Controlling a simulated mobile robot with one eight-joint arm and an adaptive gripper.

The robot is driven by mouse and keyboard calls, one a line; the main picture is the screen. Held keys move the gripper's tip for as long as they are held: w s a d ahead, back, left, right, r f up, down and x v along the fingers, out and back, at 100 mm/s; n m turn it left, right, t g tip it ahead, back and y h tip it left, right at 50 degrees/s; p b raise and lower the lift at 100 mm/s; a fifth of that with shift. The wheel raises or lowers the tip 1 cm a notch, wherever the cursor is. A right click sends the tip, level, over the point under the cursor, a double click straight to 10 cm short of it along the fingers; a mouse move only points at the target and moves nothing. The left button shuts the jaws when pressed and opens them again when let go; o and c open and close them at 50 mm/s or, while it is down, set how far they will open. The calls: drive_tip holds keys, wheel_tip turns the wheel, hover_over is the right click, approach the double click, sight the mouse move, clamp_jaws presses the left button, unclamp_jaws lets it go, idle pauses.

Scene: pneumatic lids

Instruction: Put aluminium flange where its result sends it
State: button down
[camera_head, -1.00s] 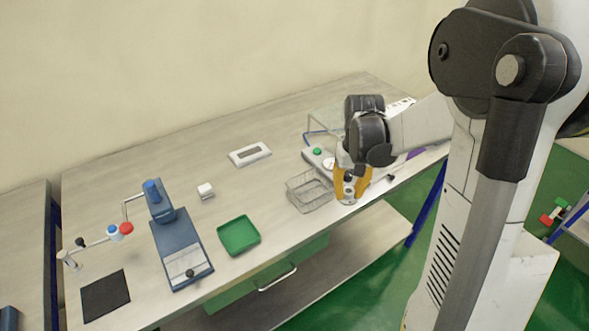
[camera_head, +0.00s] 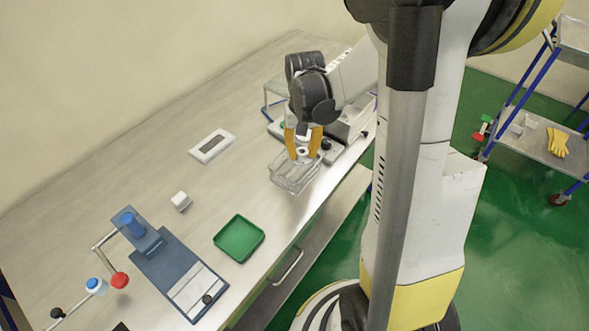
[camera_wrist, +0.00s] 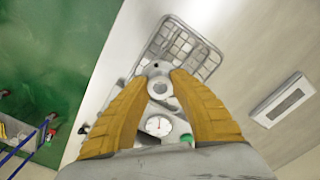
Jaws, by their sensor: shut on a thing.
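The aluminium flange, a small pale ring with a central hole, sits between the fingertips of my gripper (camera_head: 303,150). In the wrist view the flange (camera_wrist: 160,88) shows between the two yellow fingers of my gripper (camera_wrist: 161,80), which are shut on it. The wire basket (camera_head: 284,182) is just below and in front of the gripper in the head view. In the wrist view the basket (camera_wrist: 190,45) lies beyond the fingertips, and the flange appears over its near end. I cannot tell the height above the basket. A green tray (camera_head: 239,239) stands front left of the basket.
A device with a round dial (camera_wrist: 158,125) and green button (camera_wrist: 186,138) is behind the gripper. A white panel with a dark window (camera_head: 212,146), a white block (camera_head: 181,201) and a blue press-like fixture (camera_head: 179,275) stand further left. Bench is clear between them.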

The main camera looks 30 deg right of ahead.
sight(295, 172)
drive_tip(key=shift+w+a+f, duration=0.15)
drive_tip(key=shift+a+f, duration=0.15)
drive_tip(key=shift+a, duration=0.15)
drive_tip(key=shift+w+a+f, duration=0.15)
drive_tip(key=shift+a+f, duration=0.1)
drive_tip(key=shift+a, duration=0.2)
drive_tip(key=shift+f, duration=0.25)
drive_tip(key=shift+f+b, duration=1)
drive_tip(key=shift+f, duration=0.75)
drive_tip(key=shift+f, duration=0.15)
drive_tip(key=c, duration=1.2)
unclamp_jaws()
drive_tip(key=shift+c, duration=0.2)
